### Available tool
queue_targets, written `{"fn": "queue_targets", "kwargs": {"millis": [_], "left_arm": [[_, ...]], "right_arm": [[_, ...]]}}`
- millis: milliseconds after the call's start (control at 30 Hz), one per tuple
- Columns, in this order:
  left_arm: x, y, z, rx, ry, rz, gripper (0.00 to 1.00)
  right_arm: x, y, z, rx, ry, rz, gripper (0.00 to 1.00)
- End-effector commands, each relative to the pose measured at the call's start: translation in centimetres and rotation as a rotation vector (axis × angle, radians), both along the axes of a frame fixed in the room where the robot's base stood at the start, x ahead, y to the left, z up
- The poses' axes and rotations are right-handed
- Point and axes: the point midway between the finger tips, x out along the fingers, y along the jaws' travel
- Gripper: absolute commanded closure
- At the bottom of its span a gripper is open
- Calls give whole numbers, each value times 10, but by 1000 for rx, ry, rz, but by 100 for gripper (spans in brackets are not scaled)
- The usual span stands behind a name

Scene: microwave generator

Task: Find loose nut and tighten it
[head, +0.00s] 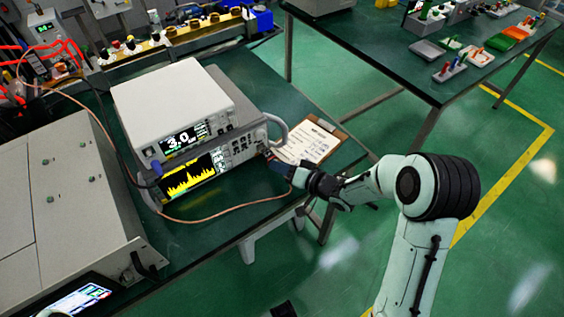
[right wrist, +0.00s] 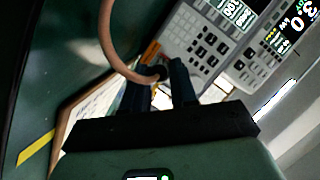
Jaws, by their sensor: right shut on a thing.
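The microwave generator (head: 185,125) is a white and grey instrument stack on the green bench, with a lit "3.0" display and a yellow spectrum screen. A copper-coloured cable (head: 225,208) runs from its left side to its right front corner. My right gripper (head: 272,160) is at that corner. In the right wrist view its dark fingers (right wrist: 168,78) are shut on the cable's end connector, beside the keypad panel (right wrist: 200,40). The fingers hide most of the connector, so the nut itself cannot be made out. The cable (right wrist: 108,40) curves in to the fingertips.
A clipboard (head: 312,142) lies on the bench right of the generator. A large grey cabinet (head: 60,200) with green dots stands at left. A rail of connectors (head: 165,40) runs behind. A second table (head: 400,70) with trays stands at back right. Open floor lies between.

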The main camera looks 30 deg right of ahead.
Motion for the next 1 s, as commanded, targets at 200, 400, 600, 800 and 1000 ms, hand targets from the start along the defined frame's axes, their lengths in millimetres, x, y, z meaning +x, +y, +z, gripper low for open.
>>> {"fn": "queue_targets", "kwargs": {"millis": [200,400,600,800,1000], "left_arm": [[-4,0,11,-4,18,-3,57],[-6,0,16,-4,27,-5,57],[-7,0,19,-4,31,-6,57],[-7,0,21,-4,31,-6,57],[-7,0,21,-4,31,-7,57]], "right_arm": [[0,-2,-1,205,17,-2,100],[0,-3,-3,369,31,-2,100],[0,-3,-4,493,39,-1,100],[0,-3,-5,568,44,0,100],[0,-3,-5,601,46,0,100]]}}
